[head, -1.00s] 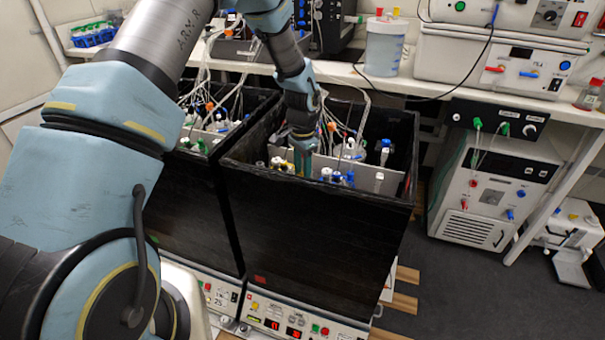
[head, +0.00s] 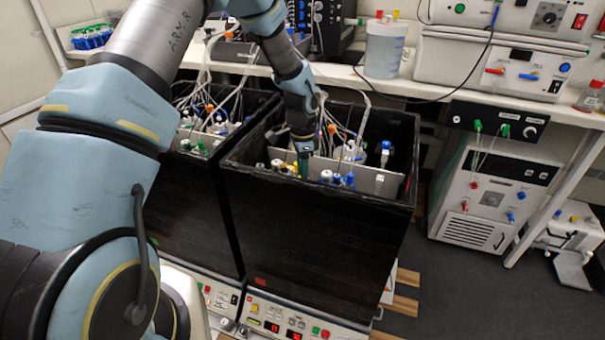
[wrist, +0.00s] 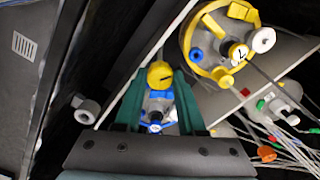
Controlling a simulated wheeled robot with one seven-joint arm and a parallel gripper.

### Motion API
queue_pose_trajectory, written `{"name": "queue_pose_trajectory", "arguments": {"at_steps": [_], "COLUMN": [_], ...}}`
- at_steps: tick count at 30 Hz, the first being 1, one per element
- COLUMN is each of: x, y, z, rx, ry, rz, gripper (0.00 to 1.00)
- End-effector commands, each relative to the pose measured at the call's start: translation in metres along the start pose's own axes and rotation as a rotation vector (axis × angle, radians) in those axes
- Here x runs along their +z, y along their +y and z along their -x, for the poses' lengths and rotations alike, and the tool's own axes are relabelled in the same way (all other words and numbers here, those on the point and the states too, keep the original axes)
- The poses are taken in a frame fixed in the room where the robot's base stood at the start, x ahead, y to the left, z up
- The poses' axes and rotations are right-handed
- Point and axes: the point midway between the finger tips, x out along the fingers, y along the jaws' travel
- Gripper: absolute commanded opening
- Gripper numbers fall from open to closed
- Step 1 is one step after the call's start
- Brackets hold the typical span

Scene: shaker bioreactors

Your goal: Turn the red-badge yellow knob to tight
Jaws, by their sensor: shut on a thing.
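The yellow knob (wrist: 160,75) has a dark line across its top and sits on a grey fitting with a blue part. In the wrist view, the green fingers of my gripper (wrist: 158,82) stand on either side of it, shut on it. In the head view, my gripper (head: 303,160) reaches down into the right black box (head: 310,240); there the knob is hidden by the fingers. A red badge (head: 260,281) is low on that box's front. The wrist view also shows a small red square (wrist: 245,92) on a pale panel edge.
A yellow-ringed vessel top (wrist: 225,48) with blue and white ports and tubes is close at right. Box walls surround my gripper. Several blue and white caps stand nearby. A second black box (head: 180,210) with a green badge (head: 154,238) adjoins at left.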

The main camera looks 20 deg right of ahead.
Motion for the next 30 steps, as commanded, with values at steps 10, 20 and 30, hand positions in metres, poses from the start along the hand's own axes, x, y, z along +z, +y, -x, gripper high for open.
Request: {"name": "queue_pose_trajectory", "arguments": {"at_steps": [10,20,30], "x": [0.0,0.0,0.0], "y": [0.0,0.0,-0.002], "z": [0.0,0.0,0.044], "rx": [-0.001,-0.001,-0.006], "ry": [0.0,0.0,0.003], "rz": [0.0,0.0,0.001], "gripper": [0.58,0.69,0.69]}}
